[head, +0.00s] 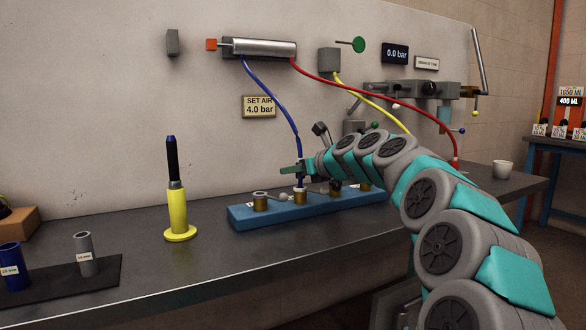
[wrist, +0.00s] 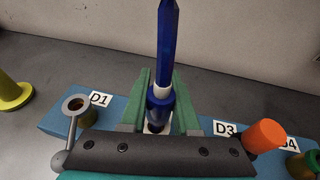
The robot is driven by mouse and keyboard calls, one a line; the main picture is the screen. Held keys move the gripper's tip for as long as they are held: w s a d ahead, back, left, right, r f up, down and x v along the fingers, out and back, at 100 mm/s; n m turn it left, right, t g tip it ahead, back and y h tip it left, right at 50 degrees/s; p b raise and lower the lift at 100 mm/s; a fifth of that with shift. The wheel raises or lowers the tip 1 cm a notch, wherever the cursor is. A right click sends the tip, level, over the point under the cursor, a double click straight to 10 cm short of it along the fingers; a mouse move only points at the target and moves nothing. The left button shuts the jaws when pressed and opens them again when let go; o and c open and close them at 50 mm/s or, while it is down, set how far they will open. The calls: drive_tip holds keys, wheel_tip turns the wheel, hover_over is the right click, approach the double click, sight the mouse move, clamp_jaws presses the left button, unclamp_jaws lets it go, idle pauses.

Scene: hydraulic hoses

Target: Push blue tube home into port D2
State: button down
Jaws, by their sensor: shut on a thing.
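The blue tube (head: 272,97) hangs in a curve from the silver cylinder down to the blue port block (head: 240,219). In the wrist view the blue tube (wrist: 167,40) stands upright between the green fingers of my gripper (wrist: 162,88), which is shut on it. A white band and a wider blue part show at its lower end. In the head view my gripper (head: 293,170) is just above the brass port (head: 300,196) right of the leftmost one. In the wrist view this spot lies between labels D1 (wrist: 101,99) and D3 (wrist: 224,129). Its label and the tube's seating depth are hidden.
A lever with a ball end (wrist: 59,158) lies by port D1 (wrist: 76,105). An orange cap (wrist: 266,136) stands right of my gripper. A yellow stand (head: 177,212) is left of the block. Red (head: 375,90) and yellow (head: 370,105) tubes hang behind my arm.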

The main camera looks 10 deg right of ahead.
drive_tip(key=shift+f, duration=0.45)
drive_tip(key=c, duration=0.6)
unclamp_jaws()
drive_tip(key=shift+v, duration=3.9)
